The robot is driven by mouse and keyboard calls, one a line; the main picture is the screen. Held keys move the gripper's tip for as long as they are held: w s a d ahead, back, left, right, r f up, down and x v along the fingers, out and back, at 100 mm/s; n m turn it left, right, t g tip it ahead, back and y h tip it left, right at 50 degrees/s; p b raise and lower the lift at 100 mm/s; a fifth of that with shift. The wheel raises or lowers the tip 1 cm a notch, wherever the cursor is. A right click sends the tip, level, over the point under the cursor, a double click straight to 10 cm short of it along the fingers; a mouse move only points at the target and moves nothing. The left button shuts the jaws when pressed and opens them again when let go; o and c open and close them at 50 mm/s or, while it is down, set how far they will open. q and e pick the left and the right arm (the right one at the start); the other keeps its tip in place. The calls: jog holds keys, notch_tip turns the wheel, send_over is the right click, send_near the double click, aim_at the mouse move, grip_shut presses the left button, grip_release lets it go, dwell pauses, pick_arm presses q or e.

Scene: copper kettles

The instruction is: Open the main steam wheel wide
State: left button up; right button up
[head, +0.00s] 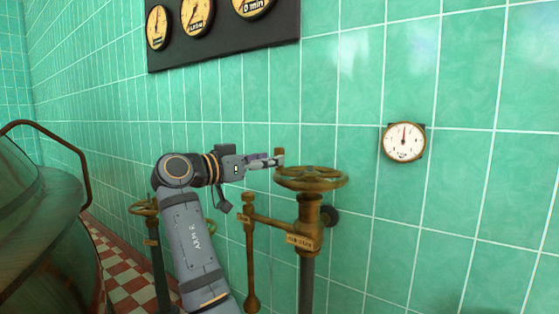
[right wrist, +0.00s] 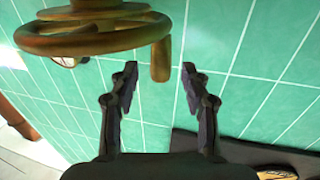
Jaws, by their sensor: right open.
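The brass steam wheel (head: 325,184) lies flat on top of an upright valve with a name plate (head: 300,241) too small to read surely. A short upright handle (head: 279,153) stands on the wheel's left rim. My right gripper (head: 277,160) is at that handle, coming in from the left. In the right wrist view the wheel (right wrist: 85,42) appears upside down at the top left. Its handle (right wrist: 160,62) shows between the two spread fingertips of my right gripper (right wrist: 160,73), with gaps on both sides. My left gripper is out of view.
A white round gauge (head: 403,142) hangs on the green tiled wall right of the wheel. A dark panel (head: 225,45) with several gauges is above. Another valve wheel (head: 144,208) stands behind my arm. A large copper kettle (head: 45,235) fills the left.

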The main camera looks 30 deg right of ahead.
aim_at(279, 170)
jog(key=d, duration=0.2)
jog(key=w+d+b, duration=0.1)
jog(key=d, duration=0.1)
jog(key=shift+d, duration=0.25)
jog(key=shift+f, duration=0.1)
grip_shut()
